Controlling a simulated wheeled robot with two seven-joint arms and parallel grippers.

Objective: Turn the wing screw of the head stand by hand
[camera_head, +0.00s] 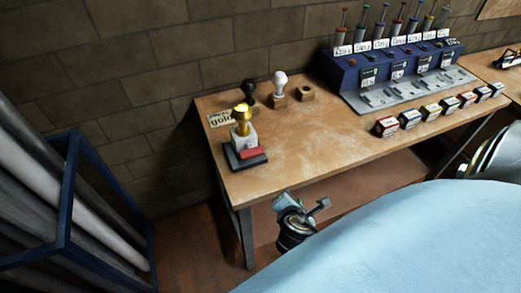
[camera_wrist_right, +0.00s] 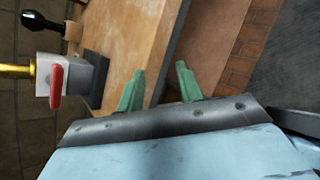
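The head stand (camera_head: 239,137) is a white block on a dark base near the left end of the table, with a gold head on top. Its red wing screw (camera_head: 251,153) sits on the side towards me. In the right wrist view the red wing screw (camera_wrist_right: 57,82) shows at the left against the block. My right gripper (camera_head: 302,206) is in front of the table's front edge, to the right of the stand and apart from it. In the right wrist view its two green fingers (camera_wrist_right: 159,88) are spread with nothing between them. My left gripper is not in view.
The wooden table (camera_head: 330,143) has a bare middle. Behind the stand are a black knob (camera_head: 248,92), a white knob (camera_head: 280,79) and a wooden block (camera_head: 306,93). A blue rack (camera_head: 395,68) and several small boxes (camera_head: 409,119) stand right. A blue frame (camera_head: 68,205) holds pipes at left.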

